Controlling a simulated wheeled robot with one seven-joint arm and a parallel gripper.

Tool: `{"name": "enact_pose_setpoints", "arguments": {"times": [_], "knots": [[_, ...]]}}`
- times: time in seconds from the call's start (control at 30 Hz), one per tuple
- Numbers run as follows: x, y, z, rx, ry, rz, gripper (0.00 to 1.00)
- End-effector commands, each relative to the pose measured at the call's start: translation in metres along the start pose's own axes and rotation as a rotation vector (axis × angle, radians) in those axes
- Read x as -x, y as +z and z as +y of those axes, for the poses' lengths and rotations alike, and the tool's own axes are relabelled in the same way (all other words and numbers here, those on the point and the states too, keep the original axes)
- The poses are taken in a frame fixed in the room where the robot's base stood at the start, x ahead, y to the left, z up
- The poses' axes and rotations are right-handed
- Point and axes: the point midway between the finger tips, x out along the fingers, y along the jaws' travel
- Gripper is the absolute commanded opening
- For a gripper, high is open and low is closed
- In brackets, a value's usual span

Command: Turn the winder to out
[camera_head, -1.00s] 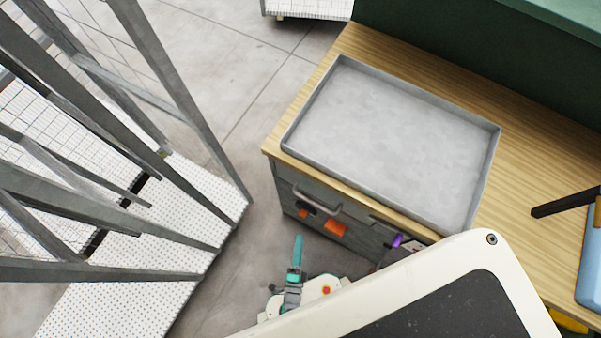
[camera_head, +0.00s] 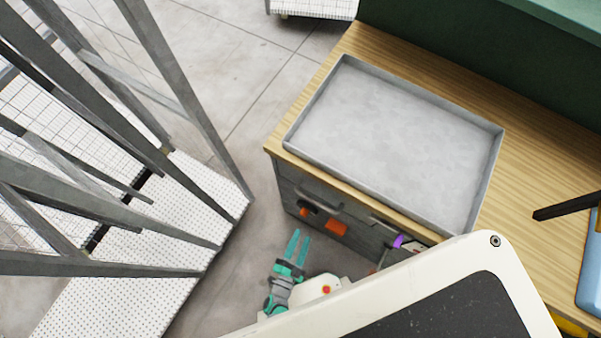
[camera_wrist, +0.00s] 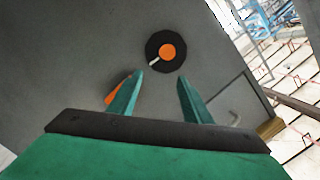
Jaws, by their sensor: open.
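The winder (camera_wrist: 179,51) is a round black disc with an orange centre on a grey panel. A short white mark on it points to the lower left in the wrist view. In the head view the winder (camera_head: 307,209) shows small and dark on the front of the grey cabinet, partly hidden under the bench edge. My gripper (camera_wrist: 160,78) has two teal fingers, apart and empty, with the winder just beyond the tips. In the head view my gripper (camera_head: 299,238) is in front of the cabinet, apart from it.
An orange piece (camera_head: 337,227) sits on the cabinet front near the winder; my left finger partly covers it in the wrist view. A grey handle (camera_head: 320,203) juts out above. A grey tray (camera_head: 394,208) lies on the wooden bench. A metal stair frame (camera_head: 200,130) stands at left.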

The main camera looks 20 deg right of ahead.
Motion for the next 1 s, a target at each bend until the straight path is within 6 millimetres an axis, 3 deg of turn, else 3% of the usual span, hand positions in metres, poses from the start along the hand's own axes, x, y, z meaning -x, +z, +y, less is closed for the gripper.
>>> {"name": "enact_pose_setpoints", "arguments": {"times": [0.27, 0.6, 1.0], "knots": [[0.001, 0.002, -0.015, 0.363, 0.149, 0.009, 0.45], [0.009, 0.016, -0.043, 0.759, 0.287, -0.115, 0.45], [0.007, 0.026, -0.056, 0.926, 0.314, -0.204, 0.45]]}}
